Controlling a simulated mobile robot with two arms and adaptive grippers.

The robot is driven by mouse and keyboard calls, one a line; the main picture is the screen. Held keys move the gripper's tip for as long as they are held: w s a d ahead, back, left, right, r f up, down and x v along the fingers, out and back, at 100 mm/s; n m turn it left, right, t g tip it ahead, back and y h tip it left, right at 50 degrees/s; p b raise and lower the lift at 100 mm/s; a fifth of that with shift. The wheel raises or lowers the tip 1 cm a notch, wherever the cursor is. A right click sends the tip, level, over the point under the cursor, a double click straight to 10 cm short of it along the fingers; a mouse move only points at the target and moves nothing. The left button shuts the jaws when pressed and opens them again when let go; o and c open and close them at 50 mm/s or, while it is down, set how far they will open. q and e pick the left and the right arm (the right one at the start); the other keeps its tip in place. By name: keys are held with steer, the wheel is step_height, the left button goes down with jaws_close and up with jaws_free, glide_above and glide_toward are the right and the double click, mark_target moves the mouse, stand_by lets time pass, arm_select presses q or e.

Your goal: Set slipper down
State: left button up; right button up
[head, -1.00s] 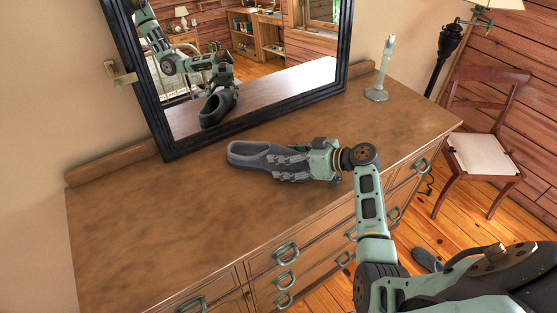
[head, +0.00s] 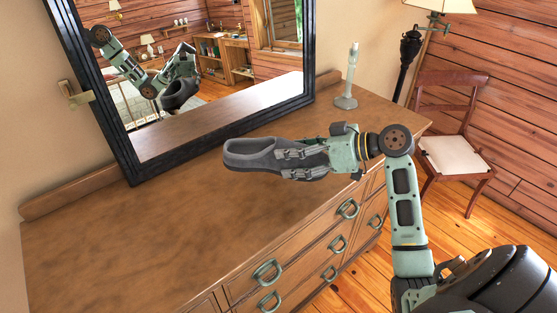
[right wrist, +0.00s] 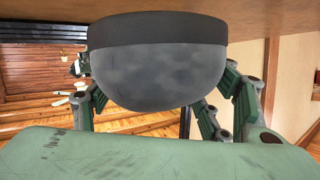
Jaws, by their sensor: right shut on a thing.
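The dark grey slipper (head: 250,153) is held over the wooden dresser top in the head view, its opening facing up and to the left. My right gripper (head: 292,163) is shut on the right end of the slipper, with fingers along both sides. The mirror reflection shows the slipper raised clear of the dresser top. In the right wrist view the rounded grey end of the slipper (right wrist: 160,65) fills the middle, between the fingers (right wrist: 163,100). My left gripper is not in view.
The dresser top (head: 130,230) is bare at left and front. A black-framed mirror (head: 125,150) stands along its back. A pale candlestick (head: 347,90) stands at the far right end. A chair (head: 455,150) and a lamp (head: 410,60) stand beyond the dresser.

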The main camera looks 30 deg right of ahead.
steer(key=shift+s+d+r, duration=0.25)
steer(key=shift+s+r, duration=0.15)
steer(key=shift+s, duration=0.1)
steer(key=s+a+n+g+y, duration=0.1)
steer(key=s+a, duration=0.4)
steer(key=a, duration=0.3)
steer(key=s+a+n+g+y, duration=0.1)
steer(key=s+a+n+g, duration=0.1)
steer(key=s+a, duration=0.3)
steer(key=a, duration=0.4)
steer(key=shift+s+f+y, duration=0.3)
steer(key=shift+s+f, duration=0.1)
